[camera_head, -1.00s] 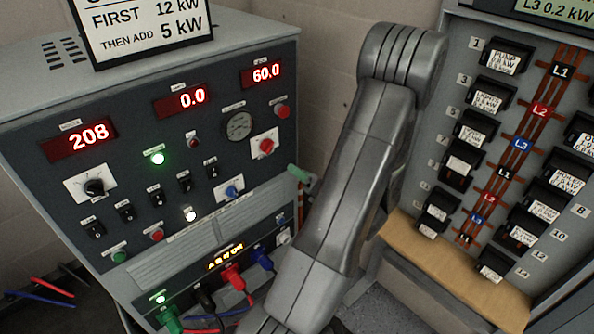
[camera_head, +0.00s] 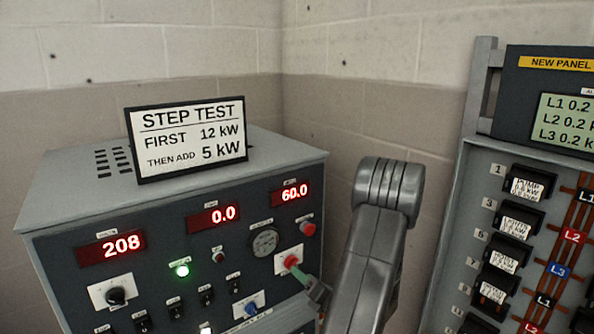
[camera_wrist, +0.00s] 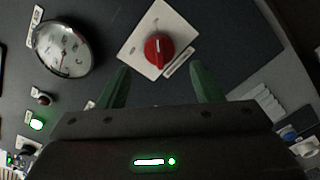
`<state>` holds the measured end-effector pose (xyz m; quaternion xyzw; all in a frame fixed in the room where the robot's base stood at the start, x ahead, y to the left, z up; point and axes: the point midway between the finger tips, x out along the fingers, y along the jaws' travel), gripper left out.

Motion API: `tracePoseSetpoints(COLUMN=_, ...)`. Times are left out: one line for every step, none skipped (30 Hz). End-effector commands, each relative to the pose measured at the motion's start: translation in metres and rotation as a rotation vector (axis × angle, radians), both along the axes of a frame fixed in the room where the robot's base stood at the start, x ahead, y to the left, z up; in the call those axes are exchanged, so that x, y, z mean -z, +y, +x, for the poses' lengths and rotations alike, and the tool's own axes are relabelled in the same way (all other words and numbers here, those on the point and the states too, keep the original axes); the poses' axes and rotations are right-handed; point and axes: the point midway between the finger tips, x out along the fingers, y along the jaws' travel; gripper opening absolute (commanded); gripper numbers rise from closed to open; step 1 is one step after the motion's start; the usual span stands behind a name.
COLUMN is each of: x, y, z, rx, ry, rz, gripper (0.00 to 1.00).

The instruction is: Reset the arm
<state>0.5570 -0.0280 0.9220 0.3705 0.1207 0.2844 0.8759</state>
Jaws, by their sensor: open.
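My gripper (camera_head: 300,273) is at the right side of the grey test cabinet's dark front panel (camera_head: 150,285), by a red rotary knob (camera_head: 291,261) on a white plate. In the wrist view its two green fingers (camera_wrist: 160,78) are apart with nothing between them. The red knob (camera_wrist: 158,48) is just past the fingertips, between their lines. Whether a finger touches it I cannot tell. My arm's grey link stands upright right of the cabinet in the head view.
A step test sign (camera_head: 190,139) stands on the cabinet. Red displays read 208, 0.0 and 60.0. A round gauge (camera_head: 265,241) and a red button (camera_head: 307,229) are near the knob. A breaker panel (camera_head: 530,170) stands at the right. Bare block wall is behind.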

Motion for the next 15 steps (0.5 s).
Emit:
tracePoseSetpoints(x=-0.002, y=0.007, z=0.008, rx=-0.004, ry=-0.001, rz=0.0, gripper=0.59)
tracePoseSetpoints(x=-0.002, y=0.01, z=0.011, rx=-0.004, ry=-0.001, rz=0.0, gripper=0.59)
tracePoseSetpoints(x=-0.001, y=0.014, z=0.016, rx=-0.005, ry=-0.001, rz=0.0, gripper=0.59)
tracePoseSetpoints(x=-0.001, y=0.016, z=0.02, rx=-0.004, ry=-0.001, rz=0.0, gripper=0.59)
tracePoseSetpoints(x=-0.001, y=0.018, z=0.024, rx=-0.003, ry=0.0, rz=0.0, gripper=0.59)
tracePoseSetpoints(x=-0.001, y=0.021, z=0.027, rx=-0.003, ry=0.0, rz=0.0, gripper=0.59)
tracePoseSetpoints(x=-0.001, y=0.023, z=0.03, rx=-0.003, ry=0.0, rz=0.0, gripper=0.59)
tracePoseSetpoints(x=-0.001, y=0.024, z=0.032, rx=-0.002, ry=-0.001, rz=0.0, gripper=0.59)
tracePoseSetpoints(x=-0.001, y=0.026, z=0.035, rx=-0.001, ry=-0.001, rz=0.001, gripper=0.59)
tracePoseSetpoints(x=-0.001, y=0.027, z=0.037, rx=-0.001, ry=-0.001, rz=0.001, gripper=0.59)
tracePoseSetpoints(x=-0.001, y=0.028, z=0.038, rx=-0.001, ry=-0.001, rz=0.001, gripper=0.59)
tracePoseSetpoints(x=-0.001, y=0.029, z=0.039, rx=-0.001, ry=-0.001, rz=0.0, gripper=0.59)
tracePoseSetpoints(x=-0.001, y=0.029, z=0.04, rx=-0.001, ry=-0.001, rz=0.0, gripper=0.59)
tracePoseSetpoints(x=0.0, y=0.03, z=0.04, rx=-0.001, ry=-0.001, rz=0.0, gripper=0.59)
tracePoseSetpoints(x=0.0, y=0.029, z=0.04, rx=0.0, ry=-0.001, rz=-0.001, gripper=0.59)
